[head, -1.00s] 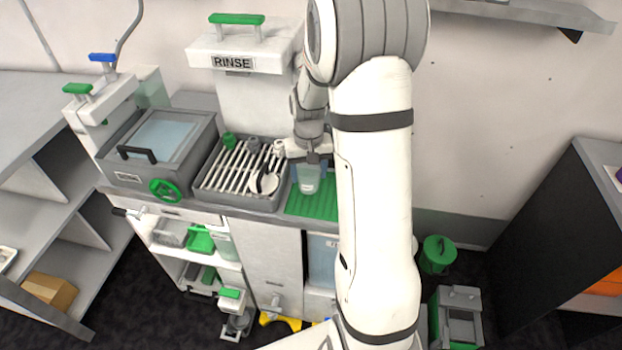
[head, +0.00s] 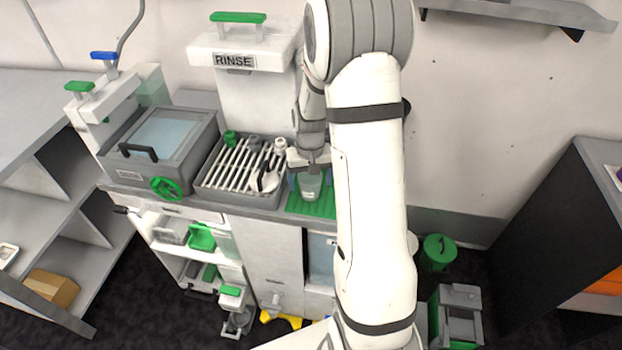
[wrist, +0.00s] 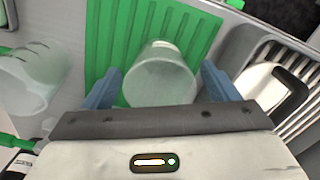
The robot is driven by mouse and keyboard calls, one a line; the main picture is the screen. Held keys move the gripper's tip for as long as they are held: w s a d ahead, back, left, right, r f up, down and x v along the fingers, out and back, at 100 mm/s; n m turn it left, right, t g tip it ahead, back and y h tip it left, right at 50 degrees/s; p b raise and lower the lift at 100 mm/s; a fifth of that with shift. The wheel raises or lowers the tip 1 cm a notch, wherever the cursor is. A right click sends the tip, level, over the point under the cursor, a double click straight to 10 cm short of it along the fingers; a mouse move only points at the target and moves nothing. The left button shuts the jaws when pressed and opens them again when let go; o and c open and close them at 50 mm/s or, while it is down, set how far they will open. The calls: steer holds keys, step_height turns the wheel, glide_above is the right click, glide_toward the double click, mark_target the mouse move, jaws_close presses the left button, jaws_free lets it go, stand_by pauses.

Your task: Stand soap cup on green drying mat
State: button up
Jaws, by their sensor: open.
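The soap cup (wrist: 160,76) is a translucent pale cup. In the wrist view it is over the ribbed green drying mat (wrist: 185,22), between the two blue fingers of my gripper (wrist: 161,88). The fingers are open, with a gap beside the cup. In the head view the cup (head: 309,187) shows below my gripper (head: 310,180), at the mat (head: 322,208), and looks upright. My arm hides the right part of the mat there. The cup's base looks to be on the mat, but the contact is not clearly visible.
A grey drain rack (head: 222,188) with utensils stands left of the mat. The RINSE unit (head: 240,62) rises behind, and a lidded grey basin (head: 150,165) is farther left. In the wrist view a clear vessel (wrist: 28,82) is at the left.

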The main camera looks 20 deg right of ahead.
step_height(320, 180, up, 11)
steer(key=s+a+r+t, duration=0.1)
steer(key=s+a+r, duration=0.1)
steer(key=s, duration=0.5)
steer(key=s+a+r+n+t, duration=0.1)
steer(key=s+a+r, duration=0.2)
steer(key=s, duration=0.3)
steer(key=s+a+r+n+t, duration=0.1)
steer(key=s+a+r, duration=0.2)
steer(key=s, duration=0.4)
steer(key=shift+s+a+r+b, duration=0.15)
steer(key=shift+s+a+b, duration=0.15)
steer(key=shift+s+a, duration=0.1)
